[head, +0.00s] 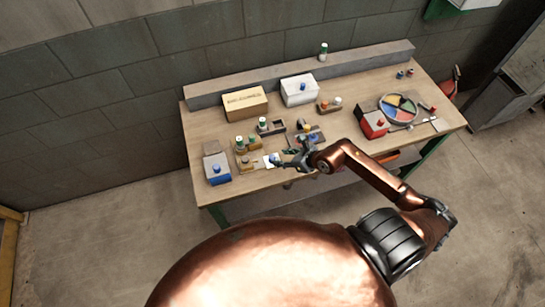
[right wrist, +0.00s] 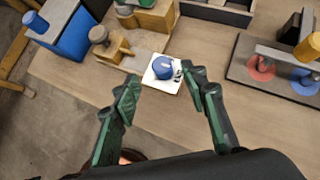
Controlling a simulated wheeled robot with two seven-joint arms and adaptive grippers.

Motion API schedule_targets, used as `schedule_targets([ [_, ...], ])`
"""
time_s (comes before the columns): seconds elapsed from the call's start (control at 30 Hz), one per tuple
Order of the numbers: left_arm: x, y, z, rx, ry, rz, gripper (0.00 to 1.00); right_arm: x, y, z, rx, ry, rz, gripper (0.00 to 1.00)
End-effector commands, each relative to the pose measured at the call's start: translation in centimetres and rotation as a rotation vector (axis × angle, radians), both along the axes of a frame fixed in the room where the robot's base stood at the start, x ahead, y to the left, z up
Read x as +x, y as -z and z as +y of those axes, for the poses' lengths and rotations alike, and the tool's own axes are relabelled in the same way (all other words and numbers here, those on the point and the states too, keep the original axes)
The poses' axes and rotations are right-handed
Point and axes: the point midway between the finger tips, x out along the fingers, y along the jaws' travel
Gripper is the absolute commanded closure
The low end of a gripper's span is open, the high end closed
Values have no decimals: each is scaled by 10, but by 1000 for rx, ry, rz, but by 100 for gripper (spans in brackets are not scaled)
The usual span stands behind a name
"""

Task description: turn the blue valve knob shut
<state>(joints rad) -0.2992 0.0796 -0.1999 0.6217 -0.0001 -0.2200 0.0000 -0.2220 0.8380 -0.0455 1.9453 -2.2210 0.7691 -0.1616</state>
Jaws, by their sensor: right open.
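The blue valve knob (right wrist: 163,66) sits on a small white plate (right wrist: 158,83) on the wooden table, with dark markings at its right side. In the head view the white plate (head: 268,163) lies near the table's front, with the knob (head: 274,159) small beside my gripper. My right gripper (head: 286,158) is open, its green-and-black fingers coming in from the right. In the right wrist view the fingers of this gripper (right wrist: 160,82) spread to either side of the knob's near side, with nothing held. I cannot tell whether they touch the plate. My left gripper is not in view.
A blue box (head: 217,170) and wooden blocks (head: 246,162) stand left of the knob. A cardboard box (head: 245,103), white box (head: 300,90), red box (head: 373,123) and coloured disc (head: 399,107) stand farther off.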

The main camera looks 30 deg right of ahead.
Motion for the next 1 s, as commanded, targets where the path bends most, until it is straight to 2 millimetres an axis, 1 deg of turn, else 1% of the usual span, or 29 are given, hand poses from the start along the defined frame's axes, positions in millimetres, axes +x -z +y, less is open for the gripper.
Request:
schedule_targets([
  [0.1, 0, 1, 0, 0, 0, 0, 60, 7, 11, 0, -14, -1, 7, 60],
  [0.4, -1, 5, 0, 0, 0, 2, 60, 38, 43, 13, -9, -1, 5, 60],
  [0.5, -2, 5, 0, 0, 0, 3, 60, 45, 50, 15, -9, -1, 5, 60],
  [0.63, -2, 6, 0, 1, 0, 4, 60, 49, 55, 17, -10, -1, 6, 60],
  [0.9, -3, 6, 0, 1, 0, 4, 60, 50, 56, 17, -9, -1, 5, 60],
  [1.0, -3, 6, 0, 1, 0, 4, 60, 50, 56, 17, -9, -1, 5, 67],
])
